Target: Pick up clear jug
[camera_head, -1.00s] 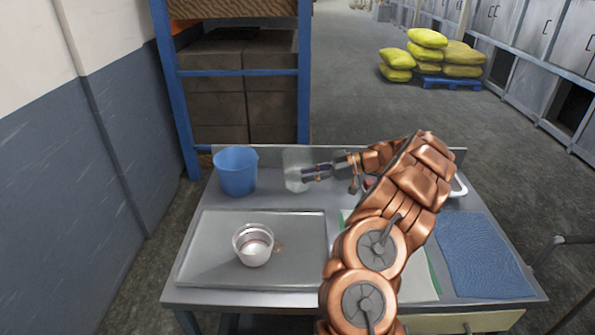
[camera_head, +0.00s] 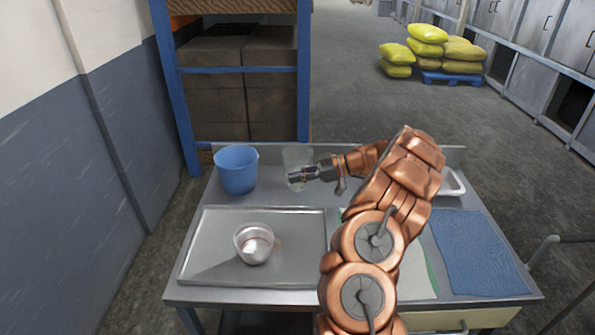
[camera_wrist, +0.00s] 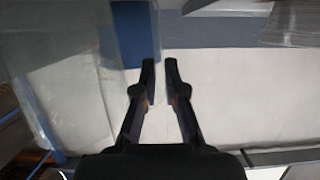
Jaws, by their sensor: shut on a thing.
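The clear jug (camera_head: 296,155) stands out faintly at the back middle of the metal table in the head view, just right of the blue bucket. My gripper (camera_head: 298,175) reaches it from the right and is shut on it, with the fingers overlapping the jug's outline. In the wrist view the jug (camera_wrist: 70,85) is a see-through shape on the left, and my two dark fingers (camera_wrist: 159,75) are close together beside it. The exact spot of contact is hard to see, and I cannot tell whether its base touches the table.
A blue bucket (camera_head: 237,172) stands at the back left. A metal tray (camera_head: 205,255) holds a small pot (camera_head: 254,243) in front. A blue cloth (camera_head: 475,255) lies at right, and a white dish (camera_head: 453,187) sits behind it. My arm covers the table's middle.

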